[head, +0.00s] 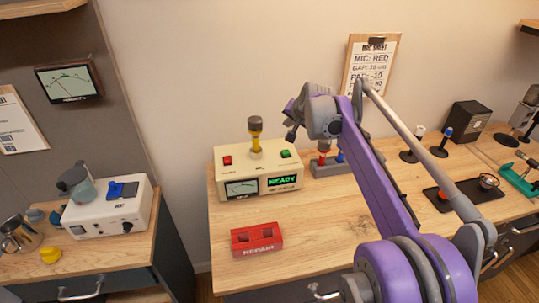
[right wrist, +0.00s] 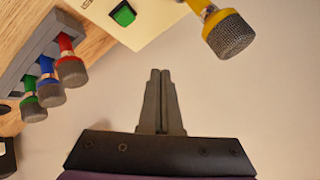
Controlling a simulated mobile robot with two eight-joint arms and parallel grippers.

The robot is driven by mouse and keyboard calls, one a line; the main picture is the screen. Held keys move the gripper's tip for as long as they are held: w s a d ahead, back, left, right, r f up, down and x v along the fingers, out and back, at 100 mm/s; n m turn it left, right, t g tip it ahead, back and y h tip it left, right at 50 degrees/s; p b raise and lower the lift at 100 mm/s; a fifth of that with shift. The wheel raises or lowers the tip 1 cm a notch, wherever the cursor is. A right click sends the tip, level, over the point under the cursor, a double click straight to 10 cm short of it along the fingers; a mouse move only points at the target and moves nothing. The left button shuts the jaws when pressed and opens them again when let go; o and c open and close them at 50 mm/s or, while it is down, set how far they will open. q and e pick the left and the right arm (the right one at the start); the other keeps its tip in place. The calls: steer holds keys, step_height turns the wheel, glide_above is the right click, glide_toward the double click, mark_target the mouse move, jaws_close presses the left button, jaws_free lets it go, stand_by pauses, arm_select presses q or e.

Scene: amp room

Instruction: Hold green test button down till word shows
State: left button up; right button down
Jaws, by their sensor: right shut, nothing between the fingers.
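The cream tester box (head: 232,182) stands on the right-hand wooden table in the head view. The green test button (head: 285,153) is on its top right, and the display (head: 283,181) reads READY in green. A red button (head: 227,160) is on the top left. A microphone with a yellow body (head: 255,133) stands upright in the top; it also shows in the right wrist view (right wrist: 230,33). My right gripper (head: 291,128) is shut and empty, above and apart from the green button. In the wrist view its fingers (right wrist: 159,78) point toward the box's edge, near the button (right wrist: 123,14).
A grey rack (right wrist: 15,75) with red, blue and green microphones stands right of the tester. A red REPAIR block (head: 257,240) lies in front. A clipboard sheet (head: 369,68) hangs behind. A white device (head: 108,207) stands on the left table.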

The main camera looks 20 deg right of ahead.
arm_select(q)
steer(key=shift+a, duration=0.1)
arm_select(e)
steer(key=shift+w+d, duration=0.1)
steer(key=shift+w, duration=0.2)
arm_select(q)
steer(key=shift+f, duration=0.15)
arm_select(e)
steer(key=shift+f, duration=0.1)
steer(key=b, duration=0.5)
glide_above(286, 154)
step_height(286, 154, down, 8)
steer(key=shift+r, duration=0.25)
arm_select(q)
step_height(286, 154, down, 6)
steer(key=s, duration=0.2)
steer(key=shift+f, duration=0.15)
arm_select(e)
steer(key=shift+f, duration=0.55)
steer(key=shift+f, duration=0.1)
stand_by(0.3)
arm_select(q)
steer(key=shift+f, duration=0.1)
arm_select(e)
steer(key=shift+f, duration=0.3)
